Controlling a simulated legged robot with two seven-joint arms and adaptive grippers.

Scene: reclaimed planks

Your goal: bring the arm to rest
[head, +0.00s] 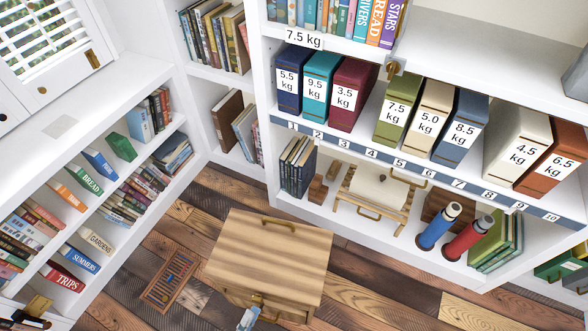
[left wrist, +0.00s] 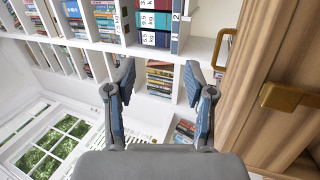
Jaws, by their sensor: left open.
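My left gripper (head: 248,318) shows at the bottom edge of the head view, only in part, beside the front of a wooden chest (head: 268,250). In the left wrist view its two blue-grey fingers (left wrist: 160,82) stand apart with nothing between them. The chest's striped wood (left wrist: 250,90) and a brass handle (left wrist: 290,100) are close on the right of that view. My right gripper is in neither view.
Weight-labelled binders (head: 347,97) stand on a white shelf above a numbered blue strip (head: 400,165). Below are a wooden rack (head: 375,195) and blue and red bottles (head: 438,227). Low bookshelves (head: 95,195) line the left. An abacus-like frame (head: 170,279) lies on the plank floor.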

